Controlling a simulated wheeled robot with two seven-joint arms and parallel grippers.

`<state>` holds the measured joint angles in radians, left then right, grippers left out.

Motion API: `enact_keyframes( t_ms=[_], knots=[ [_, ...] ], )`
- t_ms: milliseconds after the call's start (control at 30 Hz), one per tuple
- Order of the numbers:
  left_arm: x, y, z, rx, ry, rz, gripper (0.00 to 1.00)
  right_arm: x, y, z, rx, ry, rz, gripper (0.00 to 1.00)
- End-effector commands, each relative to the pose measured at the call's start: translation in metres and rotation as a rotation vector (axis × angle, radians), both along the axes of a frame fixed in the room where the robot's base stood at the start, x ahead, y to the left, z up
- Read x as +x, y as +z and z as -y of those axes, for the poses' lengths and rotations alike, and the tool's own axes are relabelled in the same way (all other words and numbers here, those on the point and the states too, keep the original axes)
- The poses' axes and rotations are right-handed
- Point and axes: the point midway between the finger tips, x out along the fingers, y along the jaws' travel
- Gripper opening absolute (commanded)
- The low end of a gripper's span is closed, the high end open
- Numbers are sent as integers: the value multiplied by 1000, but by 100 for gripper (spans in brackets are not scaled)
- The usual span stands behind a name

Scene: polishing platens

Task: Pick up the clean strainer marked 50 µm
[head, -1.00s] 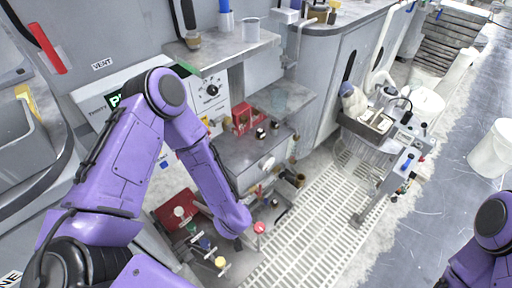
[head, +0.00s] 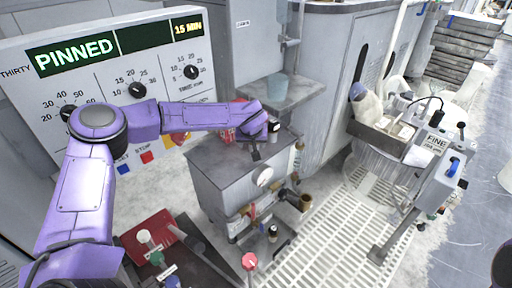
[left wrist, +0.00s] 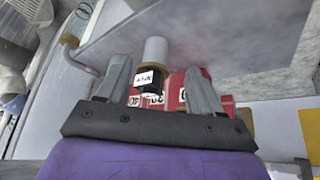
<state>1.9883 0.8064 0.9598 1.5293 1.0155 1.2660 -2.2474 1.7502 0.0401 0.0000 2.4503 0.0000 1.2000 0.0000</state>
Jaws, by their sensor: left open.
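My left gripper (head: 256,152) is over the top of the grey box, beside a small dark-and-white item (head: 273,126). In the left wrist view the left gripper (left wrist: 156,68) is open, its two grey fingers spread. A small black piece with a white label (left wrist: 149,79) shows between the fingers, with an amber ring and a pale cylinder beyond it. Its label is too small to read surely, and I cannot tell whether it is the 50 µm strainer. A red holder with white number tags (left wrist: 174,92) is behind it; in the head view the holder (head: 229,108) is partly hidden by my arm.
A grey box (head: 225,165) with a round gauge stands below my left gripper. A metal shelf (head: 290,93) is just behind it. The control panel (head: 60,90) reads PINNED. A red tray (head: 150,228) lies low at left. White floor grating (head: 315,245) is open at right.

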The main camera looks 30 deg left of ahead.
Motion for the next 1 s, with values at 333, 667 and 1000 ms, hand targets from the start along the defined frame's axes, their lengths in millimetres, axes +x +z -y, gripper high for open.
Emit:
enact_keyframes(
  t_ms=[333,667,1000],
  knots=[
    [46,-11,-18,-1,-5,-1,66,0,-17,0,0,0,0,43],
    [48,-11,-18,0,-7,0,46,0,-16,0,0,0,0,43],
    [48,-11,-18,0,-7,0,5,0,-16,0,0,0,0,43]
  ],
)
